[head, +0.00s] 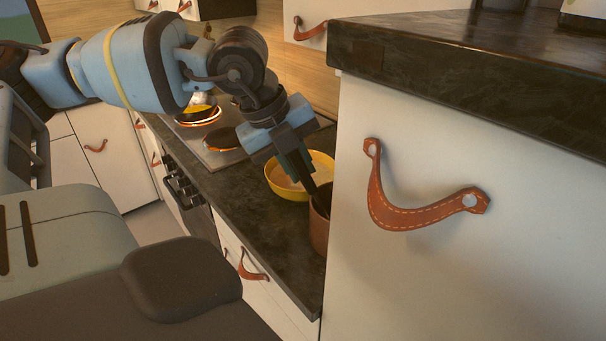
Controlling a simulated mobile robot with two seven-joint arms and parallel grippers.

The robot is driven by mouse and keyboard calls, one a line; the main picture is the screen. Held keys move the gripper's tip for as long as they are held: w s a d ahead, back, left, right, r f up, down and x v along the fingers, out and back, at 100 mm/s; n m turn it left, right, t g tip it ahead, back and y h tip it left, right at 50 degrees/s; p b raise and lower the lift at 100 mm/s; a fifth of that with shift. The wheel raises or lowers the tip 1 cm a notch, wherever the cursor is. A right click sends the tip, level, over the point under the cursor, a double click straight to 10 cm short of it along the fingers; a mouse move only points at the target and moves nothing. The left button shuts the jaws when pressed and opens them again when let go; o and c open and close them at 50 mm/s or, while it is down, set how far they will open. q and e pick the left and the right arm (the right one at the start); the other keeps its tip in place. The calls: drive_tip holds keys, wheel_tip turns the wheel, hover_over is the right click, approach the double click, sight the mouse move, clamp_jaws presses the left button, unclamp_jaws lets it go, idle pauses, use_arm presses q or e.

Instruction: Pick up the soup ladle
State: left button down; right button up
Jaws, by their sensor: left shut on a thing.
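My left gripper (301,171) reaches down from above over the dark counter. Its jaws are shut on a thin dark handle, which I take to be the soup ladle (318,197). The handle slants down into a reddish-brown pot (318,232) at the right edge of the counter strip. The ladle's lower end is hidden in the pot, and the tall white cabinet hides the pot's right side. My right gripper is not in view.
A yellow bowl (284,187) stands just behind the gripper and pot. A stove top with a pan (223,139) lies farther back. A tall white cabinet (440,270) with a leather pull (418,217) stands close on the right. The dark counter (247,211) is clear in front.

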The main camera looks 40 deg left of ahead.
use_arm(q)
wheel_tip(320, 180, up, 17)
idle(0.4)
drive_tip(key=shift+d, duration=0.1)
idle(0.7)
